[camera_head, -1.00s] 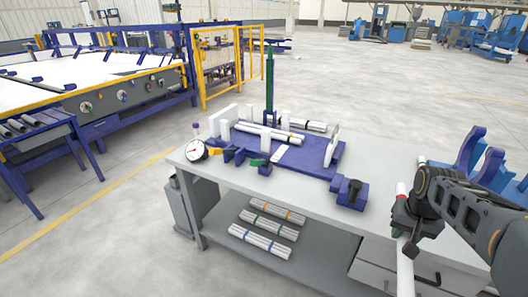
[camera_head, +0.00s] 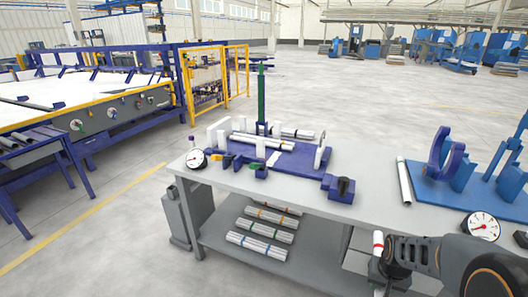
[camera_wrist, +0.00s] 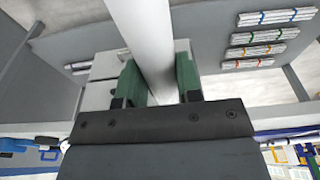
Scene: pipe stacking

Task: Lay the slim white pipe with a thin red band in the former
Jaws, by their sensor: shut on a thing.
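The slim white pipe with a thin red band (camera_head: 378,239) shows its banded end above my gripper at the lower right of the head view. My gripper (camera_head: 383,266) is shut on this pipe beside the table's front edge. In the wrist view, the pipe (camera_wrist: 152,38) runs between the two green fingers of my gripper (camera_wrist: 160,82). The former (camera_head: 302,157) is a blue base with white upright posts on the table, left of my gripper. A banded white pipe (camera_head: 262,142) lies among its posts.
Another pale pipe (camera_head: 403,182) lies on the grey table (camera_head: 365,200) at right, beside a blue stand (camera_head: 452,193). Dial gauges stand at the table's left (camera_head: 195,159) and right (camera_head: 484,226). Banded pipe bundles (camera_head: 265,232) lie on the lower shelf.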

